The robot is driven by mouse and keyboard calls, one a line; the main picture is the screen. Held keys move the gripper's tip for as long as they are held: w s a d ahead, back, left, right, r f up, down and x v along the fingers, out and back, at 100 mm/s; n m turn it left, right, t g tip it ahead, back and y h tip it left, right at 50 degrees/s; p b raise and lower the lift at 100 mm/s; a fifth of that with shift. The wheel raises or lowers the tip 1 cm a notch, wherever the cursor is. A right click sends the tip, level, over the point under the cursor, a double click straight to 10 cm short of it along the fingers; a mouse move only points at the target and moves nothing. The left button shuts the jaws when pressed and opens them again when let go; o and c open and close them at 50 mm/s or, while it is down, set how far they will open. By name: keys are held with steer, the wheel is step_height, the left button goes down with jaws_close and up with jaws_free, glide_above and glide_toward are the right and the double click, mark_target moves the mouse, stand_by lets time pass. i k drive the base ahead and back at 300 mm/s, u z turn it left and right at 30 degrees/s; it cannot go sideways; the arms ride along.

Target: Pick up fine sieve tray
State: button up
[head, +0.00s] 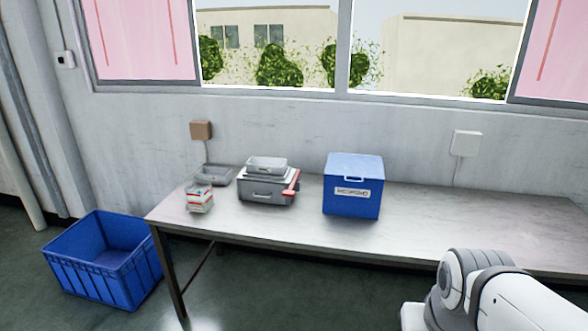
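Two shallow trays show at the left part of the table. A light grey tray (266,165) sits on top of a grey case (266,190). A darker grey tray (214,175) lies on the table just left of the case. I cannot tell from this distance which of them is the fine sieve tray, as no mesh can be made out. My gripper is not in view; only a white part of my arm shows at the lower right, well away from the trays.
The long table (440,225) has a blue lidded box (352,188) right of the case and a small white-and-red pack (199,198) near its left end. A red item (292,183) touches the case. A blue crate (105,262) stands on the floor. The table's right half is clear.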

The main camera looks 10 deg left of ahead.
mark_target(267, 167)
steer(key=k, duration=1.2)
steer(key=u, duration=0.5)
steer(key=i, duration=0.55)
steer(key=u, duration=0.85)
steer(key=i, duration=1.9)
steer(key=z, duration=0.15)
steer(key=i, duration=1.65)
steer(key=z, duration=0.85)
steer(key=i, duration=0.35)
steer(key=z, duration=0.4)
steer(key=k, duration=0.8)
steer(key=z, duration=0.15)
